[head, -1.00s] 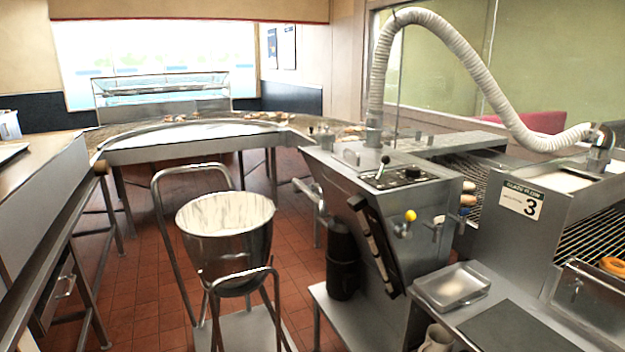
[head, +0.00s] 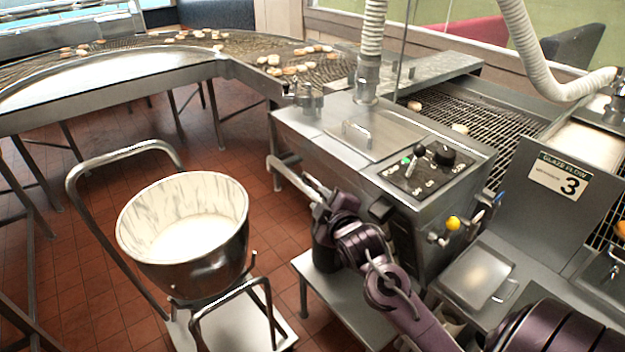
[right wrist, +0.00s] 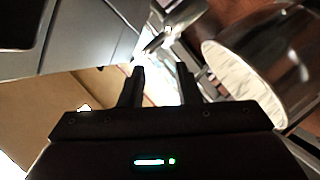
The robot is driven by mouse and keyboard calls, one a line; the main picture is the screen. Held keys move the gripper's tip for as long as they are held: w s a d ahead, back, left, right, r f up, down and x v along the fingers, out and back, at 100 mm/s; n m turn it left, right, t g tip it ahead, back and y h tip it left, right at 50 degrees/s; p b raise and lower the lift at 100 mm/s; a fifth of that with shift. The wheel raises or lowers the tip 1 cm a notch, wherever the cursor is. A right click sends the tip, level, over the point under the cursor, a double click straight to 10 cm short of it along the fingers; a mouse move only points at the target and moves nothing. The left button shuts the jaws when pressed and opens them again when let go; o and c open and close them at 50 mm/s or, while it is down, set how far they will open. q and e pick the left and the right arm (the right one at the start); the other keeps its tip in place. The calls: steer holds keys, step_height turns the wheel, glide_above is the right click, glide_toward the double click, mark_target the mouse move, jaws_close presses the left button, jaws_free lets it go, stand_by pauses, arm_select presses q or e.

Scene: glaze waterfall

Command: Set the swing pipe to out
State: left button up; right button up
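The swing pipe (head: 283,170) is a short metal pipe low on the left side of the steel glaze machine (head: 340,142). Its outer end lies close to my right gripper and is partly hidden by it. My right gripper (head: 324,196) is on a dark purple arm that reaches in from the lower right. In the right wrist view, the two black fingers of my right gripper (right wrist: 160,75) are apart, with a bright gap between them. A metal pipe end (right wrist: 172,33) shows just beyond the fingertips; contact cannot be told. My left gripper is not in view.
A steel kettle (head: 190,262) with white glaze inside stands on a wheeled trolley left of the pipe; it also shows in the right wrist view (right wrist: 270,70). The control panel (head: 425,170) tops the machine. A lower shelf (head: 340,292) lies beneath my right arm.

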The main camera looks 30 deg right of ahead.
mark_target(313, 181)
steer(key=w, duration=0.2)
steer(key=w+d+p, duration=0.1)
steer(key=w, duration=0.1)
steer(key=w+d+p, duration=0.1)
steer(key=w, duration=0.1)
steer(key=shift+w+d, duration=0.15)
steer(key=shift+d, duration=0.05)
steer(key=shift+w+d+f+t, duration=0.15)
steer(key=shift+w+t, duration=0.15)
steer(key=shift+w, duration=0.3)
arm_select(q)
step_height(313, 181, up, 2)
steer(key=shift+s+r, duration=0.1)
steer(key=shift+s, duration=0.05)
arm_select(e)
steer(key=shift+c, duration=0.4)
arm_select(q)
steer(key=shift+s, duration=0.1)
arm_select(e)
jaws_close()
